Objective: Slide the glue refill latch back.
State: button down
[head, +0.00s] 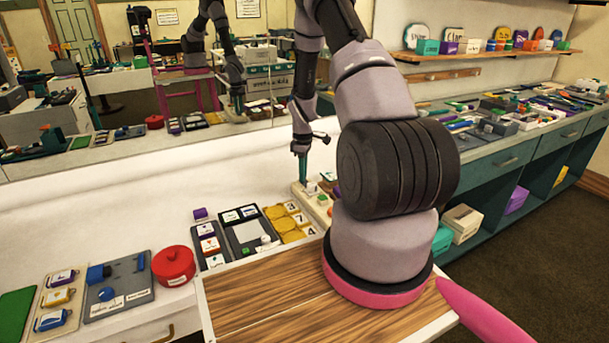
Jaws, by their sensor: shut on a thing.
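My gripper (303,180) points straight down at the far edge of the counter, left of my large dark elbow joint. Its narrow teal lower end meets a cream board (297,190) with small parts on it. A white knob (312,187) and a small green-topped block (323,199) show on this board, just right of the gripper tip. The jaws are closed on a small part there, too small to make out. I cannot tell which part is the glue refill latch. My arm hides the board's right side.
A wooden-topped surface (265,300) lies in front. To the left are a grey-black panel (250,235), yellow tiles (285,222), a red round container (174,266) and a grey board (125,280). A mirror (150,60) stands behind.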

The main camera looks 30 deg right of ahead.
jog(key=shift+w, duration=0.55)
jog(key=c, duration=0.8)
grip_release()
jog(key=shift+o, duration=0.2)
notch_tip(320, 180, up, 11)
jog(key=shift+f, duration=0.1)
